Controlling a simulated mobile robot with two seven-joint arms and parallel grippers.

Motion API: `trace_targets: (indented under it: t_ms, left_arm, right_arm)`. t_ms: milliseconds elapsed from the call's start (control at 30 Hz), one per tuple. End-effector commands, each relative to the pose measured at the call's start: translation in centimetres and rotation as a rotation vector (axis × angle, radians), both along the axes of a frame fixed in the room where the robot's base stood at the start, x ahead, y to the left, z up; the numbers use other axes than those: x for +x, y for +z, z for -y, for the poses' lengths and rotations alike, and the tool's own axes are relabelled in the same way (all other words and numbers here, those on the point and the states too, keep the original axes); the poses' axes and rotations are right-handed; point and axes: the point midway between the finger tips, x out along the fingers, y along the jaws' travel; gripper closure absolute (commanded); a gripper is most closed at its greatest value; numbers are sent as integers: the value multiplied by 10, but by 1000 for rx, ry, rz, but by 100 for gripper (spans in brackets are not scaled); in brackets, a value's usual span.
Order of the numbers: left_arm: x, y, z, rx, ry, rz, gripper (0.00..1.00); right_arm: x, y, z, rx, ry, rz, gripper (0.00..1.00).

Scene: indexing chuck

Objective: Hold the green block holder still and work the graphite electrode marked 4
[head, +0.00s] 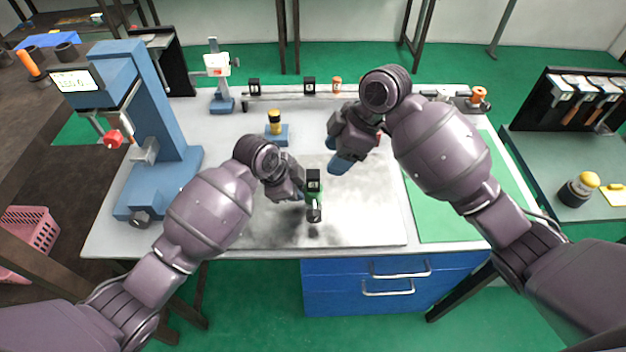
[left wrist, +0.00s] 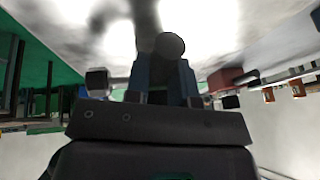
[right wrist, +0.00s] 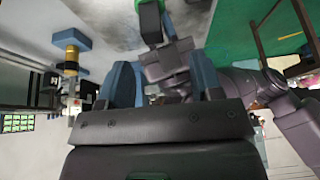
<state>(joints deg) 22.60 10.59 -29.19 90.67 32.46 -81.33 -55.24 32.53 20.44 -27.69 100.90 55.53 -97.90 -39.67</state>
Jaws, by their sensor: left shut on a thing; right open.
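The green block holder (head: 317,197) stands on the grey mat, with a dark piece bearing a white-marked face (head: 313,180) on top; I cannot read the mark. My left gripper (head: 298,194) is at its left side and shut on it. In the left wrist view a dark round part (left wrist: 170,46) sits between the blue fingers; the rest is hidden. My right gripper (head: 338,160) is open and empty, above the mat and behind the holder.
A blue stand with a yellow-and-black piece (head: 275,123) is behind the left gripper. A blue machine with a display (head: 140,130) stands at left. Several small marked pieces (head: 309,85) line the back edge.

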Motion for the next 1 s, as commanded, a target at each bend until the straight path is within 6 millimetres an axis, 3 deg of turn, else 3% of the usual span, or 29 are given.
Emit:
trace_targets:
  t_ms: [133, 333, 1000]
  left_arm:
    - [-1, -2, -1, 3, 0, -5, 100]
    - [-1, -3, -1, 3, 1, -5, 100]
    - [-1, -3, -1, 3, 1, -5, 100]
  right_arm:
    - [8, 13, 0, -40, 8, 17, 40]
    - [10, 10, -3, -51, 8, 19, 40]
    - [10, -62, -33, -49, 9, 18, 40]
